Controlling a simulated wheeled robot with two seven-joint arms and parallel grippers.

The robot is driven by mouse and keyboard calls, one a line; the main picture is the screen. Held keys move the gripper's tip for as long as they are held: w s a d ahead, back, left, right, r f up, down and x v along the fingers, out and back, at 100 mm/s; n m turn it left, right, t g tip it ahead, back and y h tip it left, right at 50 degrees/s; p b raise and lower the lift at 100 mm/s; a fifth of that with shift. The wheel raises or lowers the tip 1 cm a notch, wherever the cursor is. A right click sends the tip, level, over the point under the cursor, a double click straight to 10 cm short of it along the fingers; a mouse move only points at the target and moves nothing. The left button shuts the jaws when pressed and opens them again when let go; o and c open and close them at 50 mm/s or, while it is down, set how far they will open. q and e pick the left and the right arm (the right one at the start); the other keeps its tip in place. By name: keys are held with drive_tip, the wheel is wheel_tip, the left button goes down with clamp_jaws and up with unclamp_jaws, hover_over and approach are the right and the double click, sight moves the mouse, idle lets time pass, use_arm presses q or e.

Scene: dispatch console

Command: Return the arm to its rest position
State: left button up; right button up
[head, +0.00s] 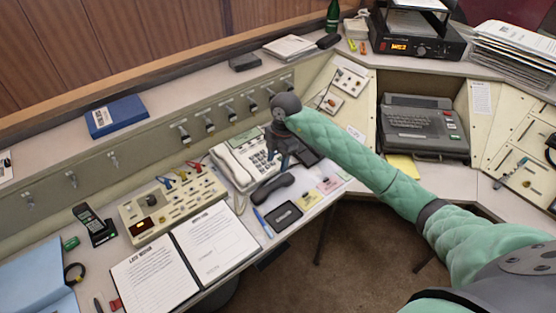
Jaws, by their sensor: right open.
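My right arm, in a green quilted sleeve, reaches in from the right. Its dark gripper (279,162) points down over the right part of the cream desk telephone (237,166), with its fingers apart and nothing visible between them. The gripper hides part of the telephone. Whether it touches the telephone I cannot tell. A dark handset (272,188) lies just in front of the telephone, below the gripper. My left gripper is not in view.
A control panel box (172,205) and an open binder (215,241) lie left of the telephone. A cordless phone (94,224) stands further left. A keyboard machine (423,127) sits in the console at right. Carpeted floor (357,245) is open below the arm.

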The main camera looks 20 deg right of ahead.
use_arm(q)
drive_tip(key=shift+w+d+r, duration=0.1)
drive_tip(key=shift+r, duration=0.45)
use_arm(e)
drive_tip(key=shift+d+r, duration=0.1)
drive_tip(key=shift+r, duration=0.5)
